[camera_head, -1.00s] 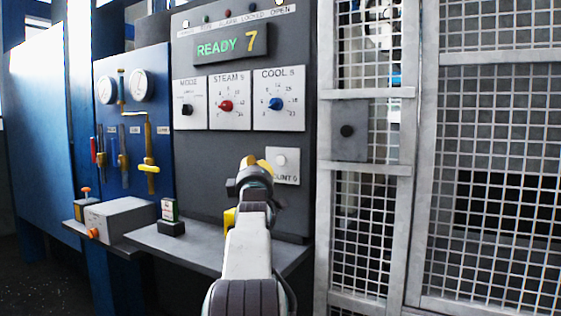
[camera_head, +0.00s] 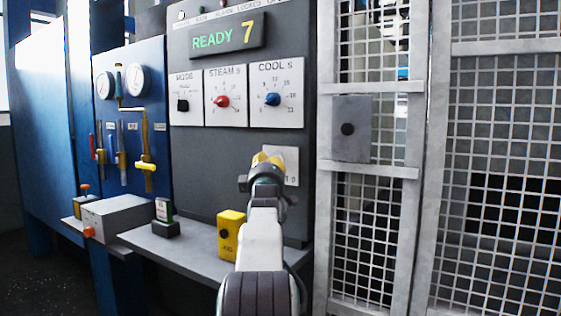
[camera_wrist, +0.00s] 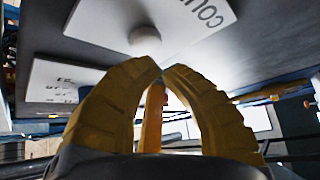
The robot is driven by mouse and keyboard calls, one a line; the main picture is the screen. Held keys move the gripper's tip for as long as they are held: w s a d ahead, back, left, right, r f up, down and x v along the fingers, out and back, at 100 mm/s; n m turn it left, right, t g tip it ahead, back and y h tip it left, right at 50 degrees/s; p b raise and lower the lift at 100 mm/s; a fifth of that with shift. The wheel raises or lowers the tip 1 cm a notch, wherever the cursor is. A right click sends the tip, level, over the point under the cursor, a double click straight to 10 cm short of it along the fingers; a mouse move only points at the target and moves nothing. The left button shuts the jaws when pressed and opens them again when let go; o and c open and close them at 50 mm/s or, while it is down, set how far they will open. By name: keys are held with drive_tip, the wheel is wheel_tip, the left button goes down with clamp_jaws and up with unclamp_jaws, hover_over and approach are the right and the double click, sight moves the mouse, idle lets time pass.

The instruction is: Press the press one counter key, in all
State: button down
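The counter key (camera_wrist: 145,40) is a pale round button on a white plate (camera_wrist: 195,18) whose lettering is partly cut off in the wrist view. In the head view the plate (camera_head: 291,166) shows at the lower right of the grey press panel, and my gripper hides the key. My gripper (camera_wrist: 161,67) has yellow fingers with their tips together, just below the key in the wrist view. I cannot tell whether they touch it. In the head view my gripper (camera_head: 262,160) is in front of the plate. No held object shows at the tips.
The display (camera_head: 228,37) reads READY 7. MODE, STEAM and COOL knobs sit above the plate. A yellow box (camera_head: 230,236) and a small dark block (camera_head: 165,220) stand on the grey shelf (camera_head: 185,252). A mesh guard (camera_head: 375,215) stands to the right.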

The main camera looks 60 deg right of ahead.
drive_tip(key=c, duration=1.9)
unclamp_jaws()
clamp_jaws()
drive_tip(key=shift+d, duration=0.85)
drive_tip(key=shift+a+f, duration=0.1)
drive_tip(key=shift+a, duration=0.15)
drive_tip(key=shift+a+b, duration=0.2)
drive_tip(key=shift+b, duration=0.25)
drive_tip(key=shift+a+b, duration=0.35)
drive_tip(key=shift+b, duration=0.05)
